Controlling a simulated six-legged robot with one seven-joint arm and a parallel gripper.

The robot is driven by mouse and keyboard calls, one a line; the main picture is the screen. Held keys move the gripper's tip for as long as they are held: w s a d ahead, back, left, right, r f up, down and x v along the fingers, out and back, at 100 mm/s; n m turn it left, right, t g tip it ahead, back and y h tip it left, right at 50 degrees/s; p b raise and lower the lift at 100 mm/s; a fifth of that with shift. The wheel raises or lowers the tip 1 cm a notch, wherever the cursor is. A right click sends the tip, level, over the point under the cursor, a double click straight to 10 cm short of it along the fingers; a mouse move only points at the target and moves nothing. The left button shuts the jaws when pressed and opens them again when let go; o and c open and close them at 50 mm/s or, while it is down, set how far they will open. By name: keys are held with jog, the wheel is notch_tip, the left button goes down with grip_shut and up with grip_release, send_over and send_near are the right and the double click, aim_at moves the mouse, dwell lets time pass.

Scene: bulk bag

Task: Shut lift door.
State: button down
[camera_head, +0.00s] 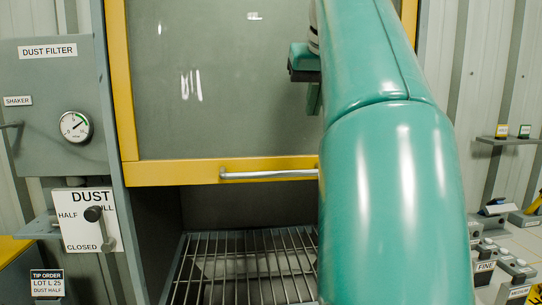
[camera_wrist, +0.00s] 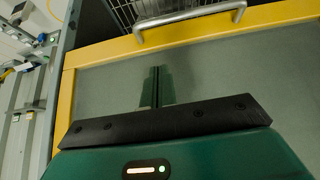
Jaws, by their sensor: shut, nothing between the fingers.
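The lift door is a grey, see-through pane in a yellow frame (camera_head: 150,174). It stands raised, with an open gap below its bottom rail. A silver bar handle (camera_head: 268,174) runs along that rail, its right end hidden behind my arm. In the wrist view the yellow rail (camera_wrist: 215,28) and handle (camera_wrist: 190,17) lie at the top, beyond my fingertips. My gripper (camera_wrist: 157,72) is shut and empty, in front of the pane on the pane side of the rail, apart from the handle. Whether the fingertips touch the pane I cannot tell. In the head view my arm mostly hides the gripper.
A metal grate (camera_head: 245,265) lies inside the opening under the door. At left are a dust filter box (camera_head: 50,90) with a gauge and a dust lever (camera_head: 98,225) on a placard. At right are a small wall shelf (camera_head: 508,141) and a bench with labelled items.

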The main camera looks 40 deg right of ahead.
jog(key=x, duration=0.4)
jog(key=s+f+x, duration=0.1)
jog(key=x, duration=0.3)
jog(key=s+x, duration=0.1)
jog(key=x, duration=0.3)
jog(key=shift+s+a+f, duration=0.15)
jog(key=shift+a+f, duration=0.1)
jog(key=shift+f, duration=0.1)
